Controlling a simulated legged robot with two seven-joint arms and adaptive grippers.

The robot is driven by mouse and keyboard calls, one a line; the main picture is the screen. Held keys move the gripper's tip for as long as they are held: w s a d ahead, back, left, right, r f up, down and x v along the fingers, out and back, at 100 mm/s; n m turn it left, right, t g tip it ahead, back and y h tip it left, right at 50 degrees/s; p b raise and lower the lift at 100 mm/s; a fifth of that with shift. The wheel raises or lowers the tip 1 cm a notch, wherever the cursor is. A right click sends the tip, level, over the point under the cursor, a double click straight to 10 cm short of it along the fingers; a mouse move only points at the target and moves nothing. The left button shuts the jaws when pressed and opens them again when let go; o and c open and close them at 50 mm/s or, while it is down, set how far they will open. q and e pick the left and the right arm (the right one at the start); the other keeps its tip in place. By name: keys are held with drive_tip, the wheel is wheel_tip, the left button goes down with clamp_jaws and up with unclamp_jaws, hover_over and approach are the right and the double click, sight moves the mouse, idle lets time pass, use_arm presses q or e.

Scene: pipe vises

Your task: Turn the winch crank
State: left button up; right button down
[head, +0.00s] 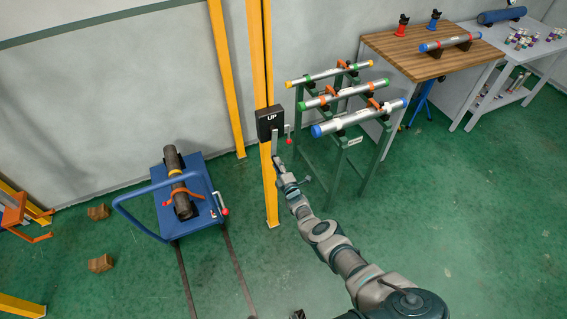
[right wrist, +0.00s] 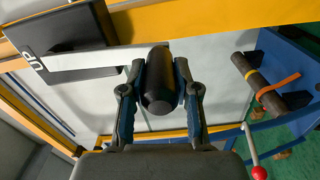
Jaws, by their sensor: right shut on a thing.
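The winch is a black box marked UP (head: 270,122) on a yellow post. In the right wrist view its box (right wrist: 60,42) is at the upper left. A flat silver crank arm (right wrist: 100,58) runs from the box to a dark, rounded crank handle (right wrist: 158,85). In the head view the crank arm (head: 275,143) hangs down from the box. My right gripper (head: 278,159) is at its lower end. In the right wrist view its two fingers (right wrist: 160,92) are shut on the handle, one on each side. My left gripper is not in view.
A green rack (head: 386,138) with several pipes stands to the right. A blue cart (head: 203,217) carrying a dark pipe (head: 176,180) is at left. Wooden blocks (head: 101,263) lie on the floor.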

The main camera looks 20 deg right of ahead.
drive_tip(key=shift+s+a+r+m, duration=0.15)
drive_tip(key=shift+a+m, duration=0.55)
drive_tip(key=shift+a, duration=0.9)
drive_tip(key=c, duration=0.8)
unclamp_jaws()
drive_tip(key=shift+c, duration=0.2)
drive_tip(key=shift+d, duration=0.1)
